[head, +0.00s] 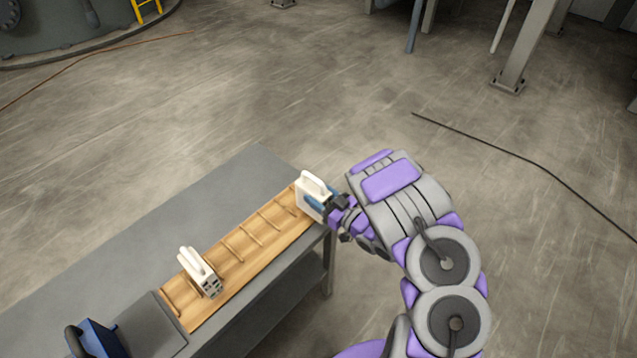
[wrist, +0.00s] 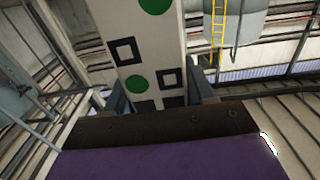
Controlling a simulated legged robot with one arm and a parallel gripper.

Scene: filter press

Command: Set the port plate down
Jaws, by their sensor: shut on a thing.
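The port plate (head: 311,187) is a white plate with a loop handle on top, at the far right end of a wooden slatted rack (head: 240,246). My gripper (head: 334,206) is shut on it from the right side. In the wrist view, the plate (wrist: 150,50) fills the space between my blue fingers (wrist: 157,92) and shows green discs and black square outlines. In the head view it looks roughly upright. I cannot tell whether its lower edge touches the rack, as the gripper partly hides it.
A second white handled plate (head: 200,272) with dark marks stands in the rack nearer to me. A dark blue handled block (head: 97,338) is at the bench's lower left. The grey bench top (head: 200,205) behind the rack is clear. A dark cable (head: 520,160) lies on the floor.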

